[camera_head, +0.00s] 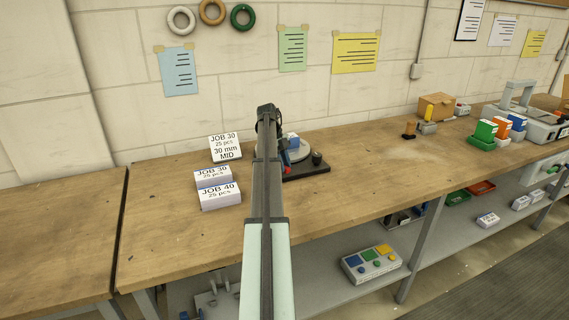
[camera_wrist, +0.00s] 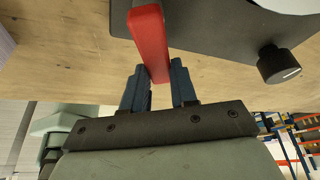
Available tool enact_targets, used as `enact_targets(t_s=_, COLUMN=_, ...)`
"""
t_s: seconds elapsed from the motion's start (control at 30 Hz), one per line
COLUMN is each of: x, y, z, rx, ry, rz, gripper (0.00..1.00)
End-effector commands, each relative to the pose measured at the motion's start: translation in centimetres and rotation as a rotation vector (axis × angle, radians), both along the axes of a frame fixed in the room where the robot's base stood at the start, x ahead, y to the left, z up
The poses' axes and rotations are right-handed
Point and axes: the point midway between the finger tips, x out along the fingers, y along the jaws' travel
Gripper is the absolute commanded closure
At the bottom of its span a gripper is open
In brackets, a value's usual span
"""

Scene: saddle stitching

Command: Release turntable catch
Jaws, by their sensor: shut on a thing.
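The turntable has a black base (camera_head: 313,170) and a pale round plate (camera_head: 303,154) on the bench, largely hidden behind my arm in the head view. In the wrist view its dark base plate (camera_wrist: 215,25) fills the top right. A red lever (camera_wrist: 149,40), which looks like the catch, reaches out from the base's left edge. My gripper (camera_wrist: 160,75) is shut on the lever's near end, with a blue finger on each side. The grip itself is mostly hidden by my arm in the head view.
A black knob (camera_wrist: 279,65) stands on the base, right of the lever. Job cards (camera_head: 225,149) and labelled paper stacks (camera_head: 219,194) stand on the bench to the left. The bench (camera_head: 370,170) right of the turntable is clear up to a small wooden block.

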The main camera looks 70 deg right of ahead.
Motion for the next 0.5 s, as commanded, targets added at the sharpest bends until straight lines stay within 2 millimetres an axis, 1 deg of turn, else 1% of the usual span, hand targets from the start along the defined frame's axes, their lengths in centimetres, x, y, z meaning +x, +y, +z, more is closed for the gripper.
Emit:
enact_targets(t_s=0.2, x=0.18, y=0.31, z=0.01, rx=-0.001, ry=-0.001, rz=-0.084, gripper=1.00)
enact_targets(t_s=0.5, x=0.24, y=0.48, z=0.02, rx=-0.001, ry=-0.001, rz=-0.121, gripper=1.00)
